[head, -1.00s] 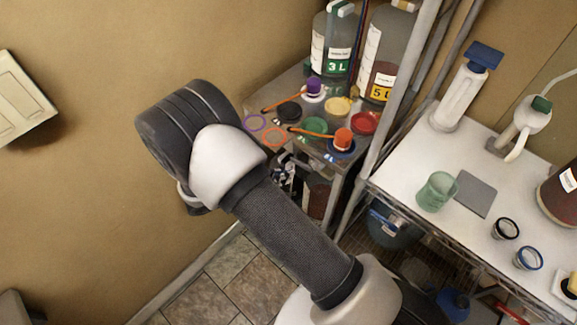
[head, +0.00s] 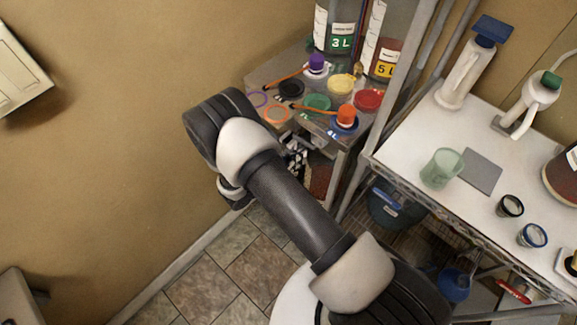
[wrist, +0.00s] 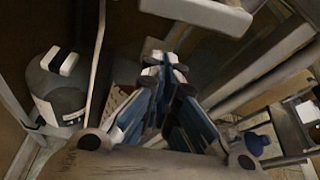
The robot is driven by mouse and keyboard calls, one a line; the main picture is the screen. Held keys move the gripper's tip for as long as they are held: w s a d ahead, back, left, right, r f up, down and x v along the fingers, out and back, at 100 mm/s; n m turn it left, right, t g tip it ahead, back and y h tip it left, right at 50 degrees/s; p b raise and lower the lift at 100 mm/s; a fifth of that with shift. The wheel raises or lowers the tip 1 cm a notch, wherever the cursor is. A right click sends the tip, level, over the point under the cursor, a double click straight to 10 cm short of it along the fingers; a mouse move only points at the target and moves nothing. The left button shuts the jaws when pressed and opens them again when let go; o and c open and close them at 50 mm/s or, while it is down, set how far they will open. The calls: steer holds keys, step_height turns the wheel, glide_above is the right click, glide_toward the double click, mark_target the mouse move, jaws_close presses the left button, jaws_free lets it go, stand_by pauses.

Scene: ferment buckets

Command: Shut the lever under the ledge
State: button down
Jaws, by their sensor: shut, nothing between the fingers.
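My gripper (head: 297,158) is partly hidden behind my arm in the head view. It is low beside the metal stand, below the level of its top ledge (head: 258,72). In the wrist view my gripper (wrist: 163,72) has its fingertips together, with nothing between them. A pale bar or ledge edge (wrist: 195,12) crosses the top of that view, above the fingers. A reddish-brown container with a white label (wrist: 118,98) shows partly behind the fingers, just left of them. I cannot make out the lever clearly in either view; it may be hidden by the ledge or the fingers.
Coloured lids, orange sticks and the 3 L jug (head: 340,30) and 5 L jug (head: 383,55) stand on the ledge. A metal post (head: 398,85) and a white table (head: 400,140) are to the right. A grey container (wrist: 55,85) is left in the wrist view. Tiled floor is open.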

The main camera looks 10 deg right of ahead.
mark_target(305, 140)
steer(key=shift+w+a+r, duration=0.15)
steer(key=shift+a+r, duration=0.05)
steer(key=shift+r, duration=0.65)
steer(key=shift+w+a+r, duration=0.1)
steer(key=shift+a+r, duration=0.05)
steer(key=shift+r, duration=0.7)
steer(key=shift+r, duration=0.1)
